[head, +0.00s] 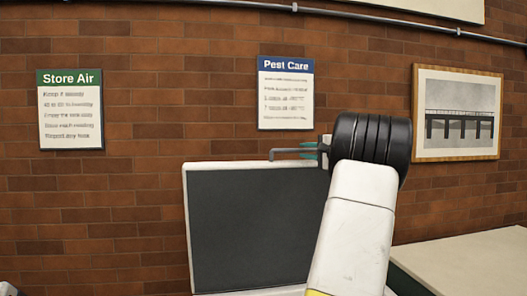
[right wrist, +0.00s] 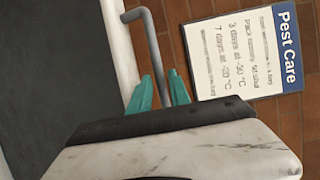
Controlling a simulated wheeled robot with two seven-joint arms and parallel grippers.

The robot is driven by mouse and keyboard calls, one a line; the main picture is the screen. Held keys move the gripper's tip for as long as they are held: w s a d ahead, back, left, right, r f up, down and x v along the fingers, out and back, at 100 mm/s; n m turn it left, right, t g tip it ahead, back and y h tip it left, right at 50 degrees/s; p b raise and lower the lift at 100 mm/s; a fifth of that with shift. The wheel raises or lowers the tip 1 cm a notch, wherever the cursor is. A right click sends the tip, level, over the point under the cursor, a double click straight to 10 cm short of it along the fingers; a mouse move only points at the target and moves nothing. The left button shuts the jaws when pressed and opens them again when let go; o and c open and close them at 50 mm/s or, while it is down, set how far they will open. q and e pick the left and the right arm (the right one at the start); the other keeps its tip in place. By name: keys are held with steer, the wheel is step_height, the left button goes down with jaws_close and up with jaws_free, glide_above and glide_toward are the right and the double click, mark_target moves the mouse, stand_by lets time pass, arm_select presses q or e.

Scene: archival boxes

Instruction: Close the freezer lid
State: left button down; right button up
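The freezer lid (head: 250,225) stands raised against the brick wall in the head view, with a dark inner panel and a white rim. A grey bar handle (head: 290,152) runs along its top edge; it also shows in the right wrist view (right wrist: 150,35). My right gripper (head: 312,150) is at the right end of the handle, mostly hidden behind my wrist. In the right wrist view its two teal fingers (right wrist: 162,88) are apart, with the handle bar passing between them. Contact cannot be made out. My left gripper is not in view.
A pale flat-topped surface (head: 470,262) stands at the lower right. On the wall are a Store Air sign (head: 70,115), a Pest Care sign (head: 286,98) and a framed bridge picture (head: 457,112). A pipe (head: 350,14) runs high along the wall.

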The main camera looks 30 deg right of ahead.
mark_target(293, 150)
steer(key=w, duration=0.6)
steer(key=shift+w+a+f, duration=0.15)
steer(key=shift+w+a, duration=0.2)
steer(key=shift+a, duration=0.05)
jaws_close()
stand_by(1.0)
